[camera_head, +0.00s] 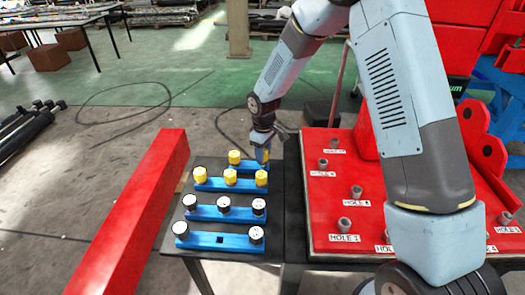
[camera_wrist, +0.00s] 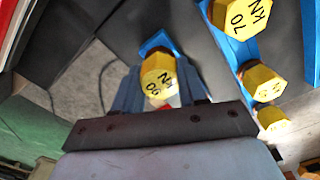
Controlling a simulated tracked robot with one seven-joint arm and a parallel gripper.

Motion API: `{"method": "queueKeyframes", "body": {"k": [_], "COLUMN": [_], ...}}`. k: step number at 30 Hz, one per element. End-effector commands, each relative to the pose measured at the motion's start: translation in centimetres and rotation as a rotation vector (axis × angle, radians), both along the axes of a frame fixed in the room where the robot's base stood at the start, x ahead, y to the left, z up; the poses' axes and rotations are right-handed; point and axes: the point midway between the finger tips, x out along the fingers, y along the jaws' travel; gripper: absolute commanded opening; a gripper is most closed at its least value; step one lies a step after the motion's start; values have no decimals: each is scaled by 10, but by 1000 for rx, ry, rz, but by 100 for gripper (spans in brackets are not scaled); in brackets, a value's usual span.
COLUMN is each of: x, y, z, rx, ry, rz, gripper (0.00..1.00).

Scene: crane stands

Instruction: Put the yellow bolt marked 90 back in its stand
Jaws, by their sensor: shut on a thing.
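The yellow hexagonal bolt marked 90 KN (camera_wrist: 158,75) is between the two dark blue fingers of my gripper (camera_wrist: 158,90) in the wrist view. My gripper (camera_head: 262,151) is shut on it in the head view, at the right end of the farthest blue stand (camera_wrist: 156,43). The bolt shows there only as a small yellow patch (camera_head: 262,157). The bolt's shank is hidden, so I cannot tell whether it sits in the stand or hangs just above it. Another yellow bolt (camera_head: 234,156) stands on the same stand to the left.
A second blue stand (camera_head: 215,184) nearer to me holds three yellow bolts, one marked 70 KN (camera_wrist: 238,18). Two more blue stands hold white-topped bolts; the nearest has an empty square hole (camera_head: 219,240). A red plate with labelled holes (camera_head: 330,215) is right, a red beam (camera_head: 130,220) left.

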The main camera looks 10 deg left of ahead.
Motion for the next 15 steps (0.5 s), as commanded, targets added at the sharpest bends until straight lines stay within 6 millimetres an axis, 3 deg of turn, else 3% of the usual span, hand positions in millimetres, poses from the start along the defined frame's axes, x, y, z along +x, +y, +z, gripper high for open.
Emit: {"method": "queueKeyframes", "body": {"k": [14, 15], "x": [0, 0], "y": [0, 0], "z": [-15, -15], "rx": [0, 0], "ry": [0, 0], "rz": [-2, -2], "gripper": [7, 44]}}
